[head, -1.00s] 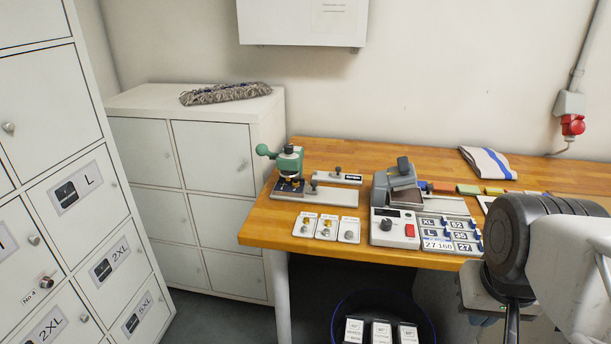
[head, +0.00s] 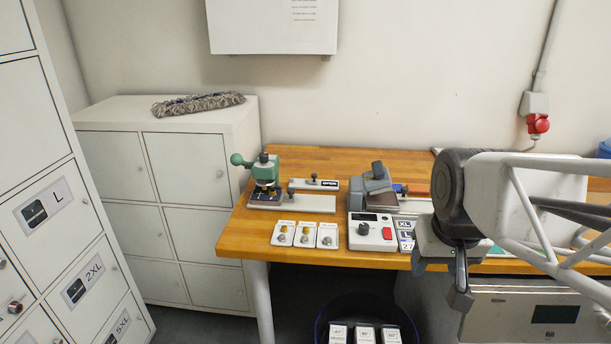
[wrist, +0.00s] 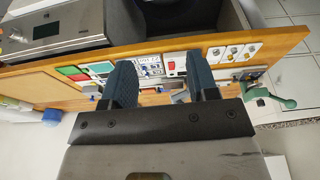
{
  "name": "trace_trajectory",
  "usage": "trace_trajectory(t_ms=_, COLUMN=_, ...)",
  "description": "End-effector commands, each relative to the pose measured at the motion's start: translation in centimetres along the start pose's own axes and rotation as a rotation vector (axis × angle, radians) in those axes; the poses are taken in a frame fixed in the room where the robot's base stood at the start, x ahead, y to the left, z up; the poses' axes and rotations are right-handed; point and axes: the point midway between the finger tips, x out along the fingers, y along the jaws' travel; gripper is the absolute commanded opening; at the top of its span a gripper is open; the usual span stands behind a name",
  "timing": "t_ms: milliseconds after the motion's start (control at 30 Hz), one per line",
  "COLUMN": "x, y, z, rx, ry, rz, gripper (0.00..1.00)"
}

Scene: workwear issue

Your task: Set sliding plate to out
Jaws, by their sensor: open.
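A green hand press (head: 265,167) stands at the left of the wooden bench. A light grey flat plate or rail (head: 310,204) with a small upright knob extends right from its base; I cannot tell for certain that this is the sliding plate or how far out it sits. The press also shows at the right of the wrist view (wrist: 270,96). My gripper (head: 460,288) is open, fingers pointing down, in front of the bench's front edge and well right of the press. In the wrist view its fingers (wrist: 160,84) are apart with nothing held between them.
A grey heat press (head: 374,178) and a control box (head: 373,232) with a red switch stand between the green press and my gripper. Several small cards (head: 305,235) lie in front. A dark bin (head: 368,312) is below; lockers (head: 50,225) stand left.

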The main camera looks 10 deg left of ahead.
Motion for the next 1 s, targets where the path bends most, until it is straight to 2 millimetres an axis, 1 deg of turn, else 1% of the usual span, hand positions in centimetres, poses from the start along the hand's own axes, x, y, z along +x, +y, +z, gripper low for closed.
trace_trajectory(t_ms=33, x=0.1, y=-0.3, z=-1.3, rx=-0.01, ry=0.0, rz=-0.003, gripper=0.54)
trace_trajectory(t_ms=100, x=0.3, y=-0.8, z=-3.0, rx=-0.021, ry=0.005, rz=-0.006, gripper=0.54)
trace_trajectory(t_ms=467, x=1.6, y=-3.6, z=-11.8, rx=-0.08, ry=0.029, rz=-0.025, gripper=0.54)
trace_trajectory(t_ms=733, x=3.5, y=-6.4, z=-18.1, rx=-0.122, ry=0.047, rz=-0.039, gripper=0.54)
trace_trajectory(t_ms=1000, x=6.1, y=-9.6, z=-24.1, rx=-0.164, ry=0.062, rz=-0.053, gripper=0.54)
